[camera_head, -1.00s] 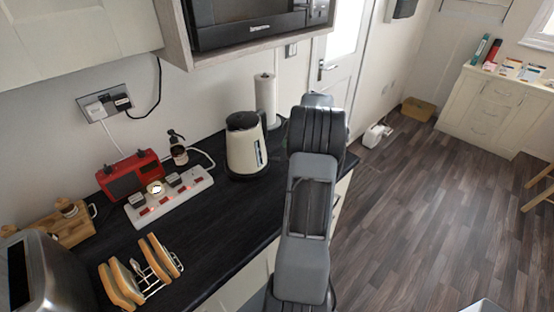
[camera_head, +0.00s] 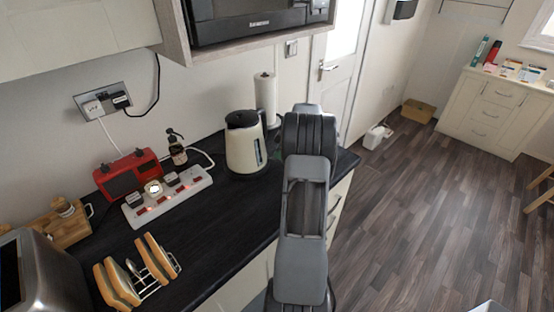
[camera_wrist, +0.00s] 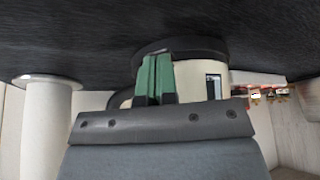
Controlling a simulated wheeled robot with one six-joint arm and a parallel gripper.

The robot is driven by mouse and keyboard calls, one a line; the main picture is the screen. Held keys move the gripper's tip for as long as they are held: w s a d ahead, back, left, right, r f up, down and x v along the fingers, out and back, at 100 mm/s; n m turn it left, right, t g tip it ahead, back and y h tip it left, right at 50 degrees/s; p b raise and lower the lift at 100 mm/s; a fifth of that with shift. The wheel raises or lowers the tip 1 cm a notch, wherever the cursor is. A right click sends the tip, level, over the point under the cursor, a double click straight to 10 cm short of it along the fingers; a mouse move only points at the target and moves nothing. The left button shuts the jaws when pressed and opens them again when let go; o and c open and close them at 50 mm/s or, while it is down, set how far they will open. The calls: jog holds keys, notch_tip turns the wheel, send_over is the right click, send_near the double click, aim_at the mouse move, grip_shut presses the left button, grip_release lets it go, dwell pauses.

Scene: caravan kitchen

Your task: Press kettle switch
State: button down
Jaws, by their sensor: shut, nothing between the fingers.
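The cream kettle (camera_head: 245,145) with a dark lid stands upright on the black counter, left of my arm in the head view. In the wrist view, which is upside down, the kettle (camera_wrist: 190,82) is behind my fingers, its dark base at the top and its window at the right. Its dark handle partly shows left of the fingers. My gripper (camera_wrist: 155,78) has green fingers, shut and empty, in front of the kettle's lower part. I cannot tell whether they touch it. The switch cannot be made out. My arm hides most of the gripper in the head view.
A white paper roll (camera_head: 265,98) stands behind the kettle. A lit power strip (camera_head: 168,196), a red radio (camera_head: 128,174), a dark bottle (camera_head: 176,150) and a toast rack (camera_head: 138,272) are to its left. A microwave (camera_head: 258,22) hangs above. The counter's front middle is clear.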

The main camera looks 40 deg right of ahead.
dwell(0.3)
jog(key=shift+f+b, duration=0.95)
jog(key=shift+b, duration=0.05)
jog(key=shift+r+p, duration=0.35)
jog(key=shift+s+d+r+b, duration=0.3)
jog(key=shift+s+d, duration=0.1)
jog(key=shift+s, duration=0.3)
jog(key=shift+s+d+r+b, duration=0.25)
jog(key=shift+s+d, duration=0.15)
jog(key=shift+s, duration=0.25)
jog(key=b+v, duration=0.1)
jog(key=v, duration=1.2)
jog(key=shift+r, duration=0.3)
jog(key=shift+s, duration=0.1)
